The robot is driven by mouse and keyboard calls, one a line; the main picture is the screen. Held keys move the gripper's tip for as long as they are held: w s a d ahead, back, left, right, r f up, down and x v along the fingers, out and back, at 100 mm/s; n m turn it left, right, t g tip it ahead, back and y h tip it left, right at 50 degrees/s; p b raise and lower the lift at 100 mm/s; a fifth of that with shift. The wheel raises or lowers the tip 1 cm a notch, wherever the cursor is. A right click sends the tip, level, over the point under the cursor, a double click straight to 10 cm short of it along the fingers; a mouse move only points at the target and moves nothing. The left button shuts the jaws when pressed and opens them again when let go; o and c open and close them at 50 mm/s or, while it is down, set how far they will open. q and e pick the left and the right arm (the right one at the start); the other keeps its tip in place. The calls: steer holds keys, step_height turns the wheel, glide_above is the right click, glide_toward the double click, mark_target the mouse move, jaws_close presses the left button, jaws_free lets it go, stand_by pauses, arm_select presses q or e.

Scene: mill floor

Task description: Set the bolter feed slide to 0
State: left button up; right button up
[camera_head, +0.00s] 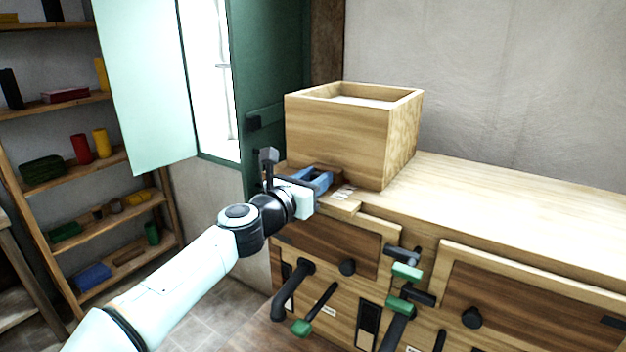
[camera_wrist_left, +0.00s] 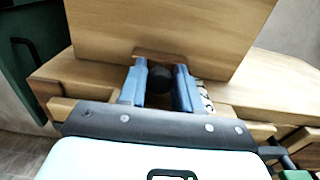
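The bolter feed slide (camera_wrist_left: 160,56) is a dark wooden piece at the foot of the large wooden hopper box (camera_head: 335,135). Its round black knob (camera_wrist_left: 160,79) shows between my gripper's fingers in the left wrist view. My left gripper (camera_head: 326,178) has its blue fingers on either side of the knob, and the knob fills the gap between them. It also shows in the left wrist view (camera_wrist_left: 160,88). A pale scale with small dark marks (camera_head: 345,191) lies just right of the fingers; its figures are too small to read. My right gripper is not in view.
Below the bench top (camera_head: 500,200) are drawer fronts with black knobs (camera_head: 347,267) and several green-handled levers (camera_head: 407,271). Shelves (camera_head: 95,98) with coloured items stand at left. The bench top at right is clear.

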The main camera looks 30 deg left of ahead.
arm_select(q)
steer(key=shift+o, duration=1.3)
steer(key=s+a+b, duration=0.1)
steer(key=s+b, duration=0.1)
steer(key=s, duration=1.1)
steer(key=shift+s, duration=0.2)
